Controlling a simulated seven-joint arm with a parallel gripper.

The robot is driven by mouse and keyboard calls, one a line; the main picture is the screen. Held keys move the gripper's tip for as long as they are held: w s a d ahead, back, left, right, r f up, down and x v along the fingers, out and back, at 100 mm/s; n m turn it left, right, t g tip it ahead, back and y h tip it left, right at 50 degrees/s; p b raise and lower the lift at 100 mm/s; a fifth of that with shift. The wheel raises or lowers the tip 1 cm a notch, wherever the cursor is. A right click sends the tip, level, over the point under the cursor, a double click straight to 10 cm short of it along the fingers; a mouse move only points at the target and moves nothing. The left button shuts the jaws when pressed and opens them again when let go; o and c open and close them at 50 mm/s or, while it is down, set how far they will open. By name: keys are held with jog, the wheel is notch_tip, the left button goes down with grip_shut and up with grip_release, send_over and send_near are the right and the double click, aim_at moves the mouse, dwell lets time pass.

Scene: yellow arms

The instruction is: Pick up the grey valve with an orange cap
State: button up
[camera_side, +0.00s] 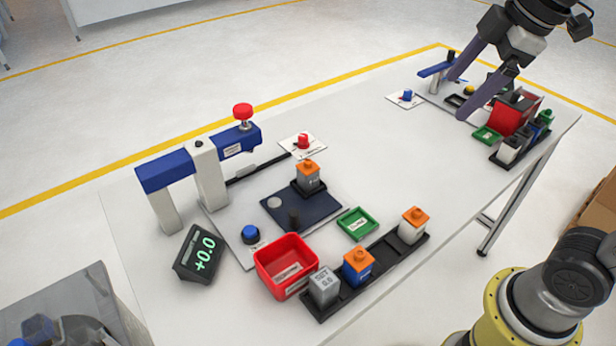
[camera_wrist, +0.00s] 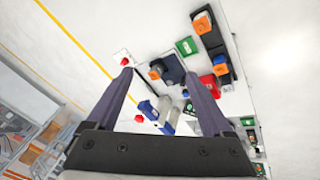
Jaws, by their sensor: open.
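A grey valve with an orange cap (camera_side: 308,180) stands upright in a dark holder on the dark blue pad (camera_side: 270,208); its orange cap also shows in the wrist view (camera_wrist: 155,74). A lighter grey or white valve with an orange cap (camera_side: 411,230) stands at the far end of the black rack (camera_side: 378,273); it also shows in the wrist view (camera_wrist: 201,24). A blue valve with an orange cap (camera_side: 357,268) sits in the same rack. My gripper (camera_side: 458,96) is open and empty, above the table's far right part, well away from these valves.
A red bin (camera_side: 285,264), a green tray (camera_side: 357,223) and a plain grey block (camera_side: 323,287) stand near the pad and rack. A blue-and-white press (camera_side: 205,168) with a red knob rises at the left. A second cluttered station lies below my gripper. The middle tabletop is clear.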

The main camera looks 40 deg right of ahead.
jog(key=w+a+n+g, duration=0.2)
jog(key=w+a+n, duration=0.2)
jog(key=w, duration=0.7)
jog(key=n+g, duration=0.2)
jog(key=n, duration=0.2)
send_over(308, 161)
notch_tip(308, 161, down, 12)
jog(key=r, duration=0.1)
jog(key=shift+g, duration=0.3)
notch_tip(308, 161, down, 10)
jog(key=shift+s+r, duration=0.15)
jog(key=shift+r, duration=0.05)
jog(key=shift+f, duration=3.2)
grip_shut()
